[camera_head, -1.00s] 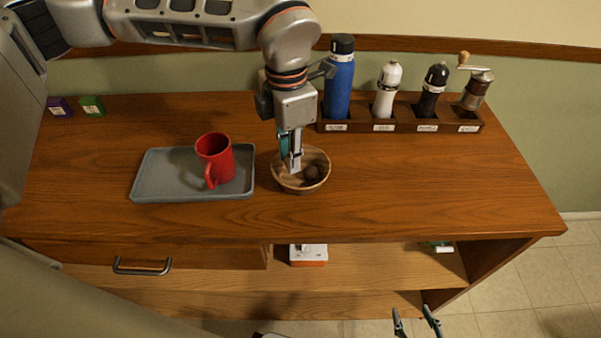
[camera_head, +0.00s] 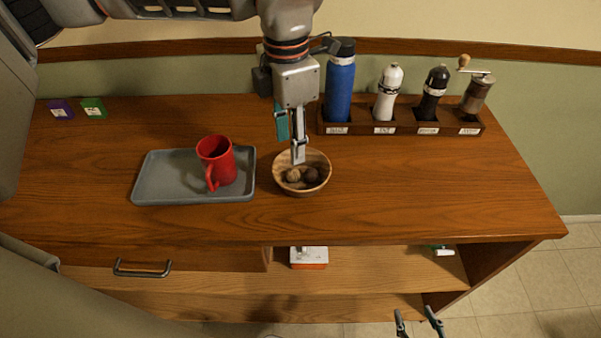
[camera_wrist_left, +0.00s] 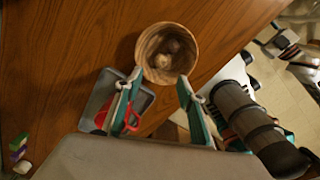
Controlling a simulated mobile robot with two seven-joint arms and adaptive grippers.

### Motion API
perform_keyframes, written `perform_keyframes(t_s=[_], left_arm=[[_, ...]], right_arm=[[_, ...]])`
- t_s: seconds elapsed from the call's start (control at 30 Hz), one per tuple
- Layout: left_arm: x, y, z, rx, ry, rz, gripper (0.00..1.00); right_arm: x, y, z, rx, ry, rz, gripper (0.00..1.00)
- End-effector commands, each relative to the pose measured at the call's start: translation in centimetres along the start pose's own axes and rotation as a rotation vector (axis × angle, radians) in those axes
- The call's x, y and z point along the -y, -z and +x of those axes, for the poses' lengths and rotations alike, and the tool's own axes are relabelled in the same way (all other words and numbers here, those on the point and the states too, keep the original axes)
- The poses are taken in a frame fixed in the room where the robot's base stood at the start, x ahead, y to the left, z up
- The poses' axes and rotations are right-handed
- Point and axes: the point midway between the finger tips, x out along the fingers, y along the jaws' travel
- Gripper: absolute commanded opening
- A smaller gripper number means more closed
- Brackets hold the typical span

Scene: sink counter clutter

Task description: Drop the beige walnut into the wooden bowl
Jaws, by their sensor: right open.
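The wooden bowl (camera_head: 302,190) stands on the counter, right of the tray. Two walnuts lie inside it: the beige walnut (camera_head: 292,175) on the left and a darker walnut (camera_head: 310,175) on the right. The wooden bowl (camera_wrist_left: 143,62) also shows in the left wrist view with both walnuts in it. My left gripper (camera_head: 291,148) is above the back rim of the bowl. Its fingers (camera_wrist_left: 157,84) are spread apart with nothing between them. My right gripper (camera_head: 419,325) is open and empty, low at the bottom edge of the head view, in front of the counter.
A grey tray (camera_head: 150,185) with a red mug (camera_head: 217,162) is left of the bowl. A wooden rack (camera_head: 355,128) holds a blue bottle (camera_head: 339,88), two shakers and a grinder behind it. Small purple and green boxes sit at the back left. The counter's right side is clear.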

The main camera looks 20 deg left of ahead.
Motion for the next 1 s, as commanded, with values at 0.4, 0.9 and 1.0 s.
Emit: perform_keyframes(t_s=[0.4,0.9,1.0], left_arm=[[0.0,0.0,-6.7,0.001,-0.001,0.001,0.39],[0.0,0.0,-7.2,0.0,0.0,0.001,0.39],[0.1,0.0,-7.8,0.003,-0.003,0.001,0.39]], right_arm=[[0.1,0.0,0.0,0.001,0.001,0.002,0.45],[0.1,0.0,0.0,0.001,0.001,0.002,0.45],[0.0,0.4,-0.2,-0.003,0.0,0.002,0.45]])
